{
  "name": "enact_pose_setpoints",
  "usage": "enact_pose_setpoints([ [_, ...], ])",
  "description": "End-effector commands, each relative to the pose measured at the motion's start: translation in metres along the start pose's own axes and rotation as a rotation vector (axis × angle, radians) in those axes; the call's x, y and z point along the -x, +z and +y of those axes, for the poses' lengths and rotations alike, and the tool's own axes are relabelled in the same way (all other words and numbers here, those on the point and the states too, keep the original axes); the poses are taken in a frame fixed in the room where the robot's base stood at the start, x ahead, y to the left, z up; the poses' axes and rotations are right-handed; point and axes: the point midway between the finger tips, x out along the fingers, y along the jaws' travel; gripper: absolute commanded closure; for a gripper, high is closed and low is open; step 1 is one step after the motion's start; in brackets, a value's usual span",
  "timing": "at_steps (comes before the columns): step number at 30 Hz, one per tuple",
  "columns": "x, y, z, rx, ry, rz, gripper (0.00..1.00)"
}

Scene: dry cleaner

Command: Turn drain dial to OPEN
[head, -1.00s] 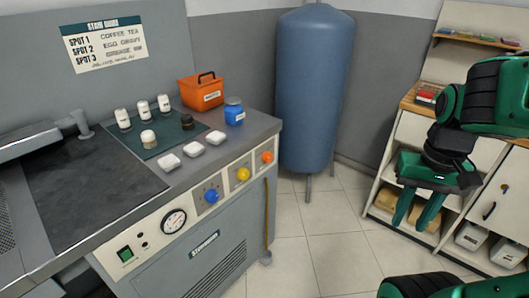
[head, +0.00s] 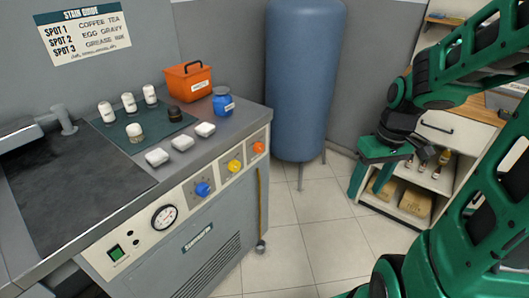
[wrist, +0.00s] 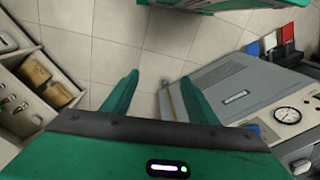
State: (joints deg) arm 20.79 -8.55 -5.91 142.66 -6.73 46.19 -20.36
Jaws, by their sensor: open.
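Three dials sit on the sloping front panel (head: 183,204) of the grey spotting station: a blue dial (head: 203,189), a yellow dial (head: 234,166) and an orange dial (head: 258,147). Their labels are too small to read, so I cannot tell which is the drain dial or where it points. My gripper (head: 371,180) is open and empty, over the floor well to the right of the panel and touching nothing. Its two spread fingers (wrist: 160,88) show in the wrist view, with the blue dial (wrist: 254,128) partly visible to their right.
A pressure gauge (head: 164,217) and green switch (head: 116,252) are left of the dials. White blocks, bottles, a blue jar (head: 222,100) and an orange box (head: 187,81) stand on top. A blue tank (head: 304,80) stands behind; shelves (head: 410,196) are right. Floor between is clear.

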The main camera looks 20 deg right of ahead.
Motion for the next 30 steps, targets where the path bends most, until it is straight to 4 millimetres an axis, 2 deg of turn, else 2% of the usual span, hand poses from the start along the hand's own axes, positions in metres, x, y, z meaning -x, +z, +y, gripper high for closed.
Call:
enact_pose_setpoints([
  [1, -0.013, -0.013, -0.002, 0.06, -0.028, -0.002, 0.47],
  [9, -0.077, -0.081, -0.031, 0.383, -0.211, 0.089, 0.47],
  [18, -0.136, -0.144, -0.075, 0.632, -0.446, 0.319, 0.47],
  [24, -0.158, -0.184, -0.102, 0.714, -0.579, 0.55, 0.47],
  [30, -0.166, -0.226, -0.117, 0.719, -0.662, 0.827, 0.47],
])
